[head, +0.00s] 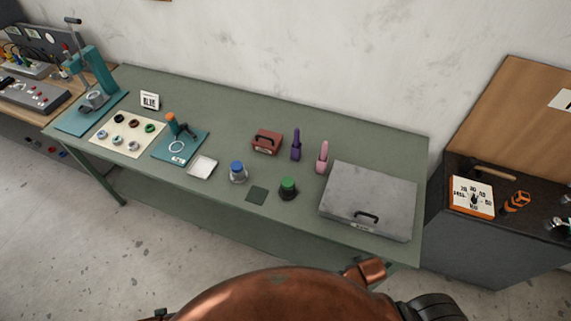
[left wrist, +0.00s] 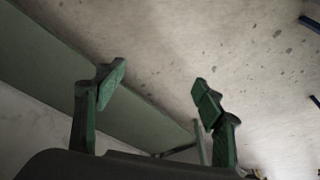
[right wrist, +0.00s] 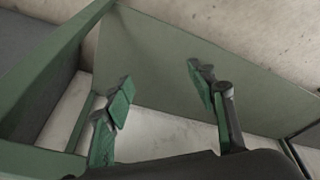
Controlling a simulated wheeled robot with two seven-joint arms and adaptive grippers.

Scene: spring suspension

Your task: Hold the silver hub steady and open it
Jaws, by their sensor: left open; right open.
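A small silver hub (head: 238,176) with a blue cap (head: 237,166) stands upright near the front edge of the green table, left of a dark green mat (head: 257,195). A dark hub with a green cap (head: 288,187) stands right of that mat. My left gripper (left wrist: 158,86) is open and empty in the left wrist view, with the floor and a green surface behind it. My right gripper (right wrist: 160,84) is open and empty in the right wrist view, with green table parts behind it. Neither gripper shows in the head view, and neither wrist view shows a hub.
The green table (head: 330,130) also holds a white tray (head: 201,167), a red box (head: 267,141), purple (head: 296,145) and pink (head: 322,158) tools, and a large grey lidded case (head: 368,195). A teal press (head: 92,75) and a mat of rings (head: 128,142) are left.

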